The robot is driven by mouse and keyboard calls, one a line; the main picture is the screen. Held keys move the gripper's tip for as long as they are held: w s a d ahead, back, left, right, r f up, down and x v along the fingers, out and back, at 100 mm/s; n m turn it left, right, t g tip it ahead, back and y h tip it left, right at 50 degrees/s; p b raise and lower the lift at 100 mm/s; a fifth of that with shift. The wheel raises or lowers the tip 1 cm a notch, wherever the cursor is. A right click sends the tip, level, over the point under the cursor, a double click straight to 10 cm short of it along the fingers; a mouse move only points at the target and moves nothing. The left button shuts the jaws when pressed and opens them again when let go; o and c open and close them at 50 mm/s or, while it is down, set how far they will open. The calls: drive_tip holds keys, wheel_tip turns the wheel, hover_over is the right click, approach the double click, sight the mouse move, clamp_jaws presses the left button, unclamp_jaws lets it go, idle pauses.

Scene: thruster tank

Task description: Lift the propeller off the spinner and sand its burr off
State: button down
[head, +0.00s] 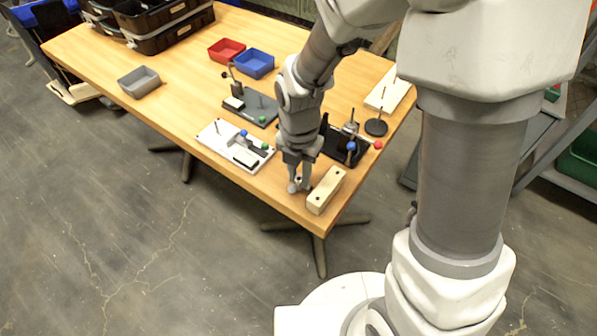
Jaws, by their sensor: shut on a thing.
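My gripper (297,188) points down at the table's front edge, just left of a pale wooden block with dark holes (326,190). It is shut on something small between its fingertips. The fingers mostly hide it, so I cannot tell if it is the propeller. I cannot pick out the propeller, its burr or a sanding surface for certain. A white board (213,143) with an upright pin and blue and green knobs lies left of my gripper. A dark grey board (236,112) with a pin and a green knob lies behind it. I cannot tell which fixture is the spinner.
Behind the wooden block stand a black fixture (334,147) with red and blue balls and a round black base with a post (376,127). Red (226,50), blue (254,64) and grey (139,82) bins stand farther back. The table's left front is clear.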

drive_tip(key=shift+s+d, duration=0.35)
drive_tip(key=shift+d, duration=0.1)
idle(0.7)
drive_tip(key=shift+w+d, duration=0.1)
drive_tip(key=shift+w+d, duration=0.35)
drive_tip(key=shift+w, duration=0.1)
drive_tip(key=shift+w+d+p, duration=0.1)
drive_tip(key=shift+w+p, duration=0.05)
drive_tip(key=shift+p, duration=0.15)
drive_tip(key=shift+w+d, duration=0.25)
drive_tip(key=shift+w, duration=0.15)
drive_tip(key=shift+w+d, duration=0.1)
drive_tip(key=shift+w, duration=0.05)
drive_tip(key=shift+w+d+p, duration=0.3)
drive_tip(key=shift+w+p, duration=0.05)
drive_tip(key=shift+w, duration=0.05)
drive_tip(key=shift+s, duration=0.15)
drive_tip(key=shift+s+a, duration=0.4)
drive_tip(key=shift+s, duration=0.1)
